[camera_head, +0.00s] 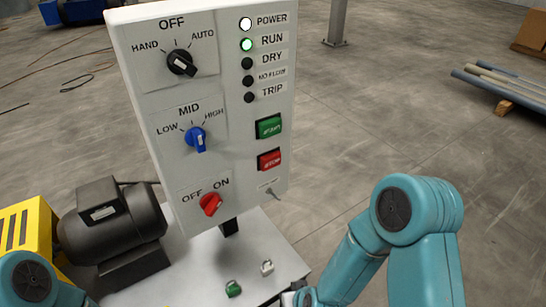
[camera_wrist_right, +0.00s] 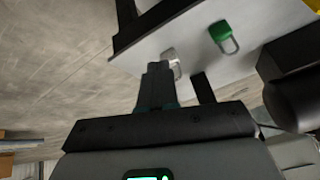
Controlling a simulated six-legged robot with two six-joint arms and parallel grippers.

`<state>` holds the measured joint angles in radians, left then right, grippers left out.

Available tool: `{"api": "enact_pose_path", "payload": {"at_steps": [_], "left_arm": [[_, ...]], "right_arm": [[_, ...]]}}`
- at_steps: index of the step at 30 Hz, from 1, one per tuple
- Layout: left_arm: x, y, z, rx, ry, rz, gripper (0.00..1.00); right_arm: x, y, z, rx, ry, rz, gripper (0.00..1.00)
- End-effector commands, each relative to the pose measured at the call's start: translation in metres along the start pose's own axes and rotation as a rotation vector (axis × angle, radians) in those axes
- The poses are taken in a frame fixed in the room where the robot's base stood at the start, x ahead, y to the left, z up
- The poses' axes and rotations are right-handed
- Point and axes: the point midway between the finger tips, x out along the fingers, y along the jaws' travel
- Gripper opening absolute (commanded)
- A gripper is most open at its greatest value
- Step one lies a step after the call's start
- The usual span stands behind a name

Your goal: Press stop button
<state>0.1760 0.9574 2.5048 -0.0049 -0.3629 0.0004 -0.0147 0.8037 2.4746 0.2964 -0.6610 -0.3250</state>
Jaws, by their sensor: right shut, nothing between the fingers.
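The red stop button (camera_head: 269,159) is on the right side of the white control panel (camera_head: 240,185) in the head view, below the green start button (camera_head: 268,126). Nothing covers it. The power lamp (camera_head: 245,24) is lit white and the run lamp (camera_head: 246,44) is lit green. My right gripper (camera_wrist_right: 158,72) is shut and empty in the wrist view, over the plate near the padlocks. It is apart from the stop button, which that view does not show. My left gripper is out of view; only part of its arm shows at the bottom left.
A green padlock (camera_head: 233,289) and a pale padlock (camera_head: 267,267) lie on the grey plate (camera_head: 170,285) below the panel. A dark motor (camera_head: 110,225) stands left. The panel carries black, blue and red knobs. Open floor lies right of the panel.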

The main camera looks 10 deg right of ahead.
Motion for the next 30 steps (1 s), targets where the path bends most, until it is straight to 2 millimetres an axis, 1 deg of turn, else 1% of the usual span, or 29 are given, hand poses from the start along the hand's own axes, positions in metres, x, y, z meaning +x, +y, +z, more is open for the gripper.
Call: {"api": "enact_pose_path", "payload": {"at_steps": [1, 2, 3, 5, 6, 8, 9, 12, 15, 18, 21, 30], "left_arm": [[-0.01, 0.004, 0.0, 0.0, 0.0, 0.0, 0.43], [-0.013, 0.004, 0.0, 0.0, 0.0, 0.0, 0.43], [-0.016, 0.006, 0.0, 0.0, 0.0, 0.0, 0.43], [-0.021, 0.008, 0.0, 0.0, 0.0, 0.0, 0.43], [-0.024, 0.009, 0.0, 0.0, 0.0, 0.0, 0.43], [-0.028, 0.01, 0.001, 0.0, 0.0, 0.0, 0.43], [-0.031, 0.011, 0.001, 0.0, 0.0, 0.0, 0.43], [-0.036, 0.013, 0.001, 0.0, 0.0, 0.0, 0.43], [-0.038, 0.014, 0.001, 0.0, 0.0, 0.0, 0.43], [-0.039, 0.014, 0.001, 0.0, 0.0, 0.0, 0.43], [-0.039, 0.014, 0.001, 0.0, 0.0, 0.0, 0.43], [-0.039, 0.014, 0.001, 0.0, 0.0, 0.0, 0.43]], "right_arm": [[-0.019, -0.003, -0.038, -0.048, 0.103, 0.041, 0.0], [-0.028, -0.004, -0.057, -0.077, 0.162, 0.072, 0.0], [-0.042, -0.004, -0.082, -0.113, 0.238, 0.118, 0.0], [-0.066, -0.004, -0.116, -0.161, 0.341, 0.19, 0.0], [-0.083, -0.005, -0.137, -0.189, 0.404, 0.24, 0.0], [-0.11, -0.005, -0.163, -0.222, 0.484, 0.315, 0.0], [-0.126, -0.005, -0.177, -0.241, 0.529, 0.364, 0.0], [-0.163, -0.004, -0.202, -0.272, 0.608, 0.472, 0.0], [-0.189, -0.003, -0.215, -0.288, 0.651, 0.548, 0.0], [-0.202, -0.002, -0.221, -0.295, 0.668, 0.59, 0.0], [-0.205, -0.002, -0.222, -0.298, 0.672, 0.603, 0.0], [-0.203, -0.002, -0.223, -0.298, 0.671, 0.601, 0.0]]}}
